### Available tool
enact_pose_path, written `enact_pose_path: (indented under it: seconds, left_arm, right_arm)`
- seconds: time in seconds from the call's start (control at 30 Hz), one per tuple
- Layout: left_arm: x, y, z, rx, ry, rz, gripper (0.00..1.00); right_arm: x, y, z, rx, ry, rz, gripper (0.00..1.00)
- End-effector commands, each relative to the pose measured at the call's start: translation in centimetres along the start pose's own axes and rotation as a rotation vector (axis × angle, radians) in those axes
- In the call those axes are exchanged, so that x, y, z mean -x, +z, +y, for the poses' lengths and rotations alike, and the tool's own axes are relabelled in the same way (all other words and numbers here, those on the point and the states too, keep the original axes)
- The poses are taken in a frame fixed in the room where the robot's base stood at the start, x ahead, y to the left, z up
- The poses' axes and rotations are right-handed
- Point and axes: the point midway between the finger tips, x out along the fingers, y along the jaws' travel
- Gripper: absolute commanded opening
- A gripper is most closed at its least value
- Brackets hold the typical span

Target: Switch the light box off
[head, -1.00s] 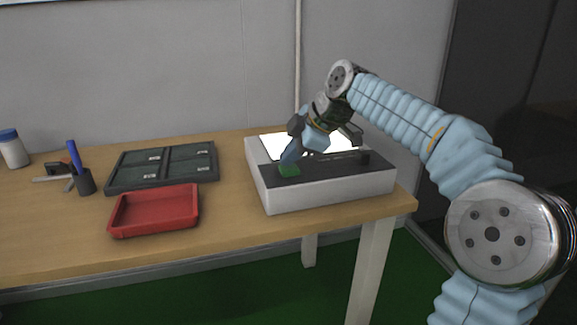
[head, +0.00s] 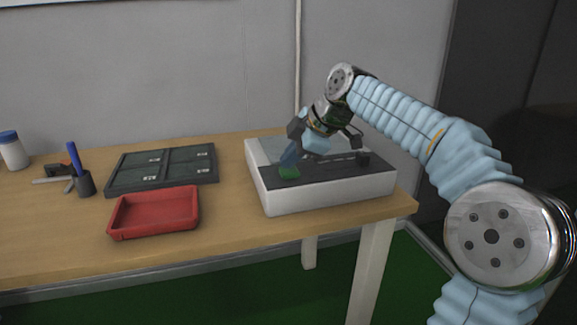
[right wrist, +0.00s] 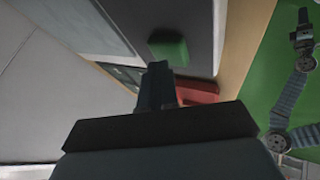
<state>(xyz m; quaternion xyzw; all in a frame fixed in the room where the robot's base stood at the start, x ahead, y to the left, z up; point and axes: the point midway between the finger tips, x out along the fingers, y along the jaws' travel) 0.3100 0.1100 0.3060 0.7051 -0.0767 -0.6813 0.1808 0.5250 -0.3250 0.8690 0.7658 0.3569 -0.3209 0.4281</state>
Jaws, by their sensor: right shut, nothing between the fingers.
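The light box (head: 330,193) is a white case with a dark top strip, standing at the right end of the table. Its panel (head: 268,150) is dull grey and unlit; it also shows grey in the right wrist view (right wrist: 82,22). A green rocker switch (head: 289,173) sits at the left of the dark strip, and it shows in the right wrist view (right wrist: 168,50). My right gripper (head: 288,160) is shut and empty, its fingertips right at the green switch. I cannot tell whether they touch it.
A small black knob (head: 363,158) stands on the strip's right part. Bare table lies in front.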

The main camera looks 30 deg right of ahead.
Motion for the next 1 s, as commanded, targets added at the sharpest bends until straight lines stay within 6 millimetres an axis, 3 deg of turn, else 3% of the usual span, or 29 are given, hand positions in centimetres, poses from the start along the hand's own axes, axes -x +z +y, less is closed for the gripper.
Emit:
enact_pose_path:
  seconds: [0.27, 0.73, 1.0]
  left_arm:
    - [0.4, 0.0, 0.2, 0.000, 0.000, 0.000, 0.43]
    - [4.8, 0.0, 1.8, 0.000, 0.000, 0.000, 0.43]
    - [4.8, 0.0, 1.8, 0.000, 0.000, 0.000, 0.43]
  right_arm:
    - [0.4, -0.2, 0.2, 0.000, 0.001, 0.000, 0.00]
    - [4.7, -2.5, 2.5, -0.001, 0.002, 0.000, 0.00]
    - [4.8, -2.5, 2.6, 0.000, 0.002, 0.000, 0.00]
